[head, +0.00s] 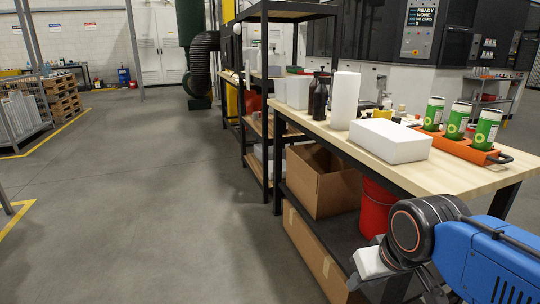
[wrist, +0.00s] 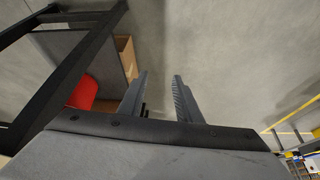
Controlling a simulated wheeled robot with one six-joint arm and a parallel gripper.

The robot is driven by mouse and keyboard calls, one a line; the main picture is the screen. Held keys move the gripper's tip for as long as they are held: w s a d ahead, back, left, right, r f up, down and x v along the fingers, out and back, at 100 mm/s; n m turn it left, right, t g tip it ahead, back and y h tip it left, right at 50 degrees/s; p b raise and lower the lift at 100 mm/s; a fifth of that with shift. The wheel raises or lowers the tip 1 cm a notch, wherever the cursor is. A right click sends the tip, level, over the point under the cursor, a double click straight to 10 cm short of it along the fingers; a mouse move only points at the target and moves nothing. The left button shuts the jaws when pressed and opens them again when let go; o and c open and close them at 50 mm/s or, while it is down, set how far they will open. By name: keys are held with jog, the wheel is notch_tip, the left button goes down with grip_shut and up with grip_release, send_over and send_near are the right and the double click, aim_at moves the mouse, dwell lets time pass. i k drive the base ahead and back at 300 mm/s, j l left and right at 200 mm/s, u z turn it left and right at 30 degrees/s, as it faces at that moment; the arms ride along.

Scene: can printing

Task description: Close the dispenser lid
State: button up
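I cannot make out a dispenser or its lid for certain in either view. A large black machine (head: 368,28) stands behind the workbench in the head view, with a display panel (head: 420,28) reading READY, NONE and NO CARD. My gripper (wrist: 160,78) shows in the wrist view with its two fingers apart and nothing between them, over bare grey floor. In the head view my blue arm is at the lower right, in front of the bench, and the fingers are not clearly visible there.
A wooden-topped workbench (head: 456,178) holds a white box (head: 390,141), a paper roll (head: 344,100) and an orange tray (head: 467,149) with three green cans. Cardboard boxes (head: 322,183) and a red bucket (head: 376,208) sit beneath.

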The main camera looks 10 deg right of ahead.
aim_at(381, 79)
jog(key=i+j+z, duration=0.6)
jog(key=z, duration=0.2)
jog(key=i+j+z, duration=0.15)
jog(key=j+z, duration=0.25)
jog(key=i+j+z, duration=0.15)
jog(key=j, duration=1.1)
jog(key=j+z, duration=0.15)
jog(key=j, duration=1.15)
